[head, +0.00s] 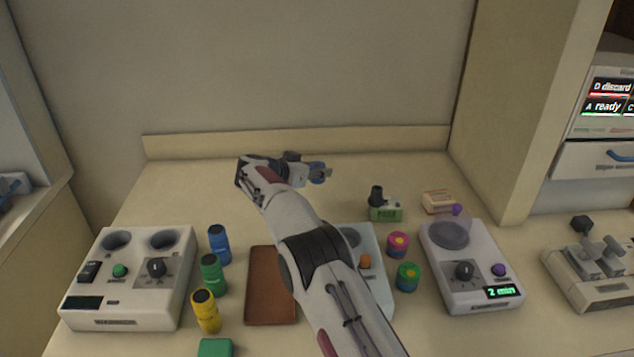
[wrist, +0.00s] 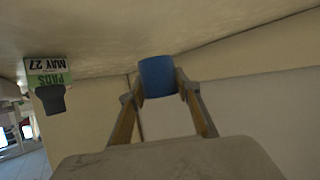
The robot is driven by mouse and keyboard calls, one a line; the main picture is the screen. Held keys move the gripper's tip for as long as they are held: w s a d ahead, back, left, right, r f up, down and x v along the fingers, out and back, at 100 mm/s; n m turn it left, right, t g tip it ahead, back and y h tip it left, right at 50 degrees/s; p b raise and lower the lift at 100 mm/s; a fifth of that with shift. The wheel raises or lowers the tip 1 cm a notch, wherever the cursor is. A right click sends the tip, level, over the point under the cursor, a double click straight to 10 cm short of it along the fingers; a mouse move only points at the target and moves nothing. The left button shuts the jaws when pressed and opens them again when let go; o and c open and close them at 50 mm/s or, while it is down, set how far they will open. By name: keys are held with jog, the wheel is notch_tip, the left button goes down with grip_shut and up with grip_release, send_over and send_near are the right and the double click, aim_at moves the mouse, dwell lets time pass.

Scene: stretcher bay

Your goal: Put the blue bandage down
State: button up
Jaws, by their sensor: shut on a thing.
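The blue bandage (wrist: 157,77) is a short blue roll held between the two fingertips of my gripper (wrist: 160,88) in the wrist view. My gripper is shut on it. In the head view my gripper (head: 318,172) is over the back of the counter (head: 385,170), and the blue bandage (head: 316,168) shows small and partly hidden at its fingers. I cannot tell its exact height above the surface.
A green-and-white PADS block (head: 385,212) with a dark knob stands right of my gripper. Two colourful rolls (head: 398,243), a brown tray (head: 268,290), several coloured bottles (head: 212,272) and grey devices (head: 470,262) fill the front. The back left counter is clear.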

aim_at(312, 182)
jog(key=shift+f, duration=2.15)
jog(key=shift+f, duration=0.2)
jog(key=o, duration=1.1)
jog(key=shift+r, duration=0.2)
jog(key=shift+v, duration=6)
